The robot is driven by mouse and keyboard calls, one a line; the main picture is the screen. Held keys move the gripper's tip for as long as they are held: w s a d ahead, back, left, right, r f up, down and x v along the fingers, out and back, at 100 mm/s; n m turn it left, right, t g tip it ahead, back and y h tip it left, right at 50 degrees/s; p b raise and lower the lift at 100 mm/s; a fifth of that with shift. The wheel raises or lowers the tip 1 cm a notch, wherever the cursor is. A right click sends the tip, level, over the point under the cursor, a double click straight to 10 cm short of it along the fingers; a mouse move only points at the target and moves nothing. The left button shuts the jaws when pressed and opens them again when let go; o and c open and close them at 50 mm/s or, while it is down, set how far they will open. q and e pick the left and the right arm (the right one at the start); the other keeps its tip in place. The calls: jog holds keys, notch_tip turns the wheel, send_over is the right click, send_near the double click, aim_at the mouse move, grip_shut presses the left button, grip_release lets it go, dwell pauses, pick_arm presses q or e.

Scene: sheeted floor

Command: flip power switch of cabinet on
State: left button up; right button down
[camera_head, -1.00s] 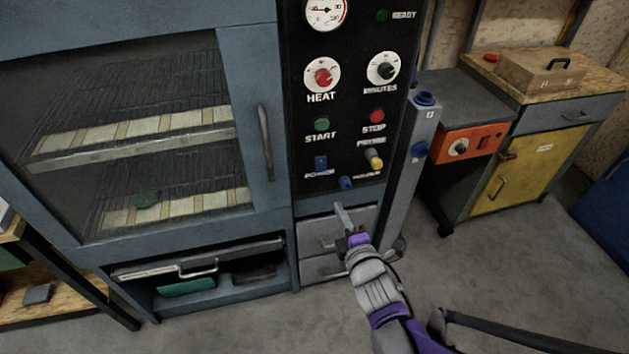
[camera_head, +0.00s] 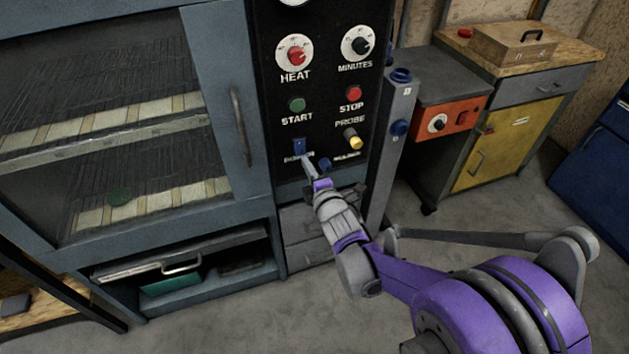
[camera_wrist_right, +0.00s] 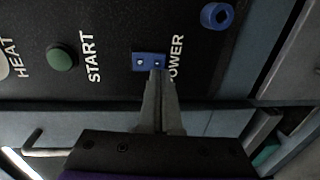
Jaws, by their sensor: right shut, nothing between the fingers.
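The cabinet (camera_head: 222,105) has a black control panel (camera_head: 322,100) on its right side. The blue power switch (camera_head: 298,146) sits low on the panel, under the green START button (camera_head: 297,104). It also shows in the right wrist view (camera_wrist_right: 140,60). My right gripper (camera_head: 306,160) is shut and empty, with its tips at the lower edge of the switch. In the right wrist view the fingertips (camera_wrist_right: 157,74) overlap the switch's right part and hide some of the POWER label. I cannot tell whether they touch the switch. My left gripper is not in view.
Near the switch are the red STOP button (camera_head: 354,93), a yellow-tipped probe plug (camera_head: 353,141) and a blue socket (camera_head: 324,164). A grey post (camera_head: 388,150) stands right of the panel. The yellow-doored bench (camera_head: 486,150) is farther right. Floor in front is clear.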

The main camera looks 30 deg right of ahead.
aim_at(301, 153)
jog(key=shift+x, duration=1.5)
jog(key=shift+w+f+b, duration=0.15)
jog(key=shift+w+b, duration=0.05)
jog(key=shift+b, duration=0.15)
